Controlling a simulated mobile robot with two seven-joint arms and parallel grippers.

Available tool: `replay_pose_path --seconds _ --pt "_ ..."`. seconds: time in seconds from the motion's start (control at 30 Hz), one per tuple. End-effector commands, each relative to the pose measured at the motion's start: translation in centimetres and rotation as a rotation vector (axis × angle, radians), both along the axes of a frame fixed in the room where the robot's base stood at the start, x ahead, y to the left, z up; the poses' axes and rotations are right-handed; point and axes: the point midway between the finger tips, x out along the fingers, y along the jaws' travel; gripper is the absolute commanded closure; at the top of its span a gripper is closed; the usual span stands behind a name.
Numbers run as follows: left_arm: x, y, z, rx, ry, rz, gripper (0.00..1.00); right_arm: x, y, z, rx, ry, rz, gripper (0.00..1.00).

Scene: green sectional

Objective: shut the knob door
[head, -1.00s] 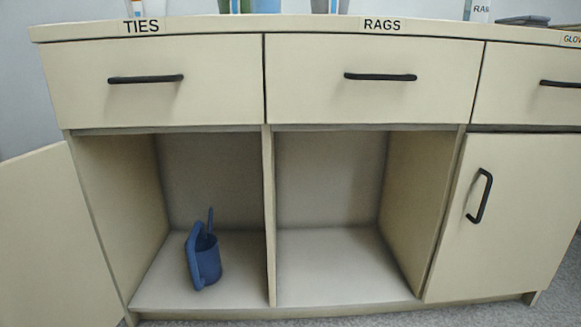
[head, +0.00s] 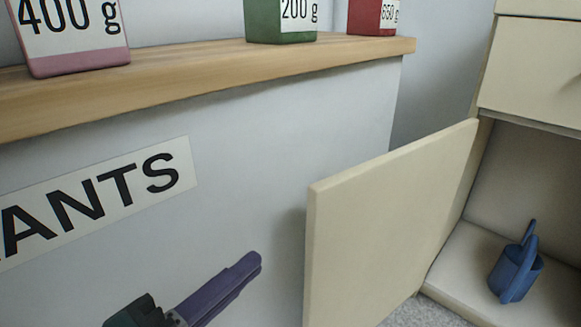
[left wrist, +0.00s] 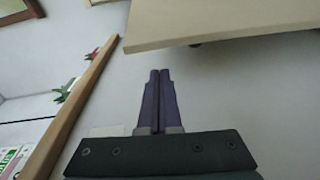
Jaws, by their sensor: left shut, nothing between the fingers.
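The cream cabinet door (head: 385,220) stands open in the head view, swung out from the cabinet (head: 540,70) on the right. Its inner face and edge show; no knob is visible on the side I see. The door panel also shows at the top of the left wrist view (left wrist: 215,20), with a small dark part under its edge. My left gripper (head: 250,262) has purple fingers and is shut and empty, left of the door's free edge and apart from it. It also shows in the left wrist view (left wrist: 159,75). My right gripper is not in view.
A blue watering can (head: 515,268) stands inside the open compartment. A white counter with a wooden top (head: 200,75) is behind the door, bearing a pink box (head: 75,40), a green box (head: 280,20) and a red box (head: 372,16).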

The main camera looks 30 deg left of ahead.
Motion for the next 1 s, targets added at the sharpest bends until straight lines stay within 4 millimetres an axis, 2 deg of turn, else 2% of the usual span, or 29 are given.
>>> replay_pose_path --seconds 0.17,0.27,0.5,0.7,1.0 --pt "0.4 -0.2 0.5 -0.065 -0.037 -0.004 1.0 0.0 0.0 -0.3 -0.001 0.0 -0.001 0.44" --pt "1.7 -0.4 0.4 -0.066 -0.039 -0.004 1.0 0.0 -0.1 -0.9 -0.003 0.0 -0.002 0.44" --pt "6.1 -1.3 0.2 -0.063 -0.039 -0.005 1.0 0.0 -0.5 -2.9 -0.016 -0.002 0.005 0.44" --pt "8.7 -1.8 0.3 -0.063 -0.035 -0.004 1.0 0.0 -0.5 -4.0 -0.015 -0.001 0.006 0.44" --pt "9.7 -2.0 0.6 -0.061 -0.033 -0.004 1.0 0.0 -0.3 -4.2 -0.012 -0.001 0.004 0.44"
